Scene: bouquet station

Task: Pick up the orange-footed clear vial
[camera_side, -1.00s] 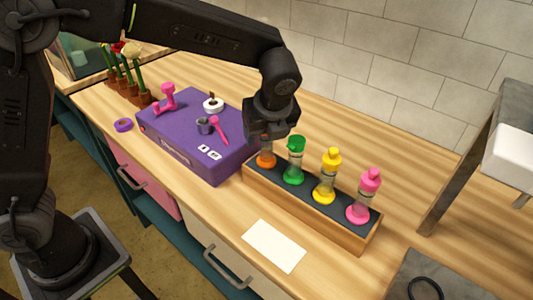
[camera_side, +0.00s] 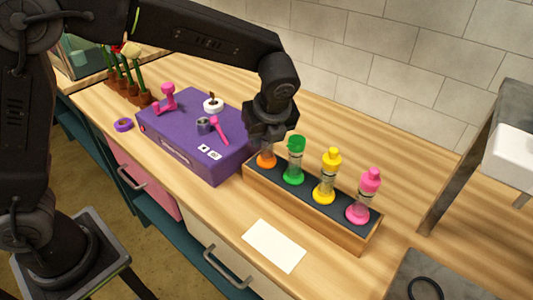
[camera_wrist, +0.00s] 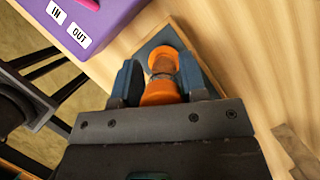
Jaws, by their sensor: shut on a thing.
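The orange-footed clear vial (camera_side: 266,159) stands at the left end of the wooden rack, its orange foot on the dark top. My gripper (camera_side: 269,138) is over it from above and hides its upper part in the side view. In the wrist view the vial (camera_wrist: 161,92) shows an orange cap end and orange foot between the two blue-grey fingers of my gripper (camera_wrist: 161,84). The gripper is shut on the vial. I see no clear gap between foot and rack.
Green (camera_side: 295,160), yellow (camera_side: 327,176) and pink (camera_side: 364,196) vials stand in the same rack (camera_side: 310,222), to the right. A purple box (camera_side: 228,166) with small tools on top is close on the left. A white card (camera_side: 274,246) lies in front.

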